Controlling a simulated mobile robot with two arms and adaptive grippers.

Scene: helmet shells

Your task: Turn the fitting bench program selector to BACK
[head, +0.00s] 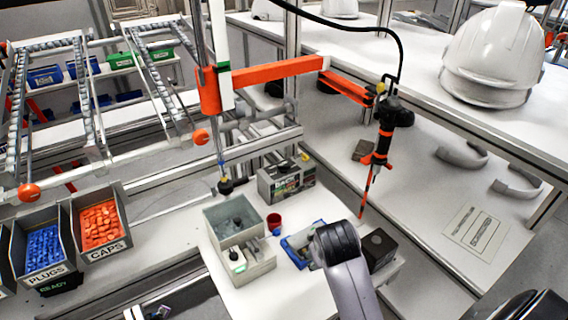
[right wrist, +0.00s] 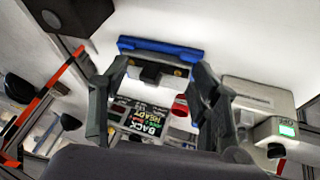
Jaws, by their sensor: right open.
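A grey box with a dark label panel (head: 285,182) stands at the back of the white bench. In the right wrist view its panel (right wrist: 145,122) shows the words BACK and READY between my fingers. The selector knob and its setting cannot be made out clearly. My right arm reaches in from the bottom of the head view, with its dark end over the bench. My right gripper (right wrist: 160,68) is open and empty, its fingers on either side of the panel in the picture. Contact is not visible. My left gripper is not in view.
A red cup (head: 273,222), a blue holder (head: 300,245) and a black block (head: 378,248) crowd the bench. A grey bin (head: 207,222) stands left, by a switch with a green light (head: 237,258). A tool (head: 382,145) hangs from an orange arm (head: 275,72).

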